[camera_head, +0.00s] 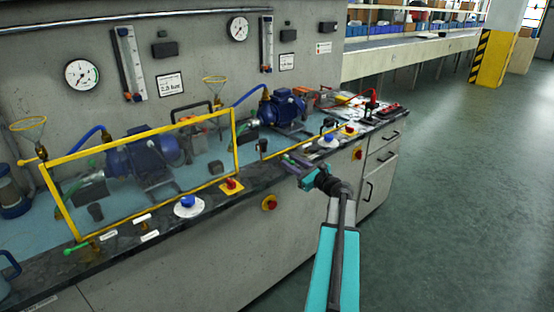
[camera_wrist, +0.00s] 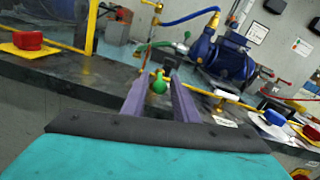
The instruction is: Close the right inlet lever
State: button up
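The right inlet lever is a short lever with a green ball end (camera_wrist: 158,86) on a brass valve at the bench's front edge. It points toward the wrist camera. In the wrist view it shows between the two purple fingers of my gripper (camera_wrist: 158,92). The fingers are apart, with a gap on each side of the green end, and no contact shows. In the head view my gripper (camera_head: 291,161) is at the front edge of the dark worktop, right of the yellow guard frame, and it hides the lever there.
The yellow guard frame (camera_head: 236,145) stands left of my gripper. A red knob (camera_head: 231,184) and blue knobs (camera_head: 188,202) (camera_head: 328,138) sit along the worktop. The blue right pump (camera_head: 283,108) is behind. Another green lever (camera_head: 75,248) is far left. The floor at right is clear.

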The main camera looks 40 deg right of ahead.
jog(key=shift+w+d, duration=0.2)
jog(key=shift+w, duration=3.05)
grip_shut()
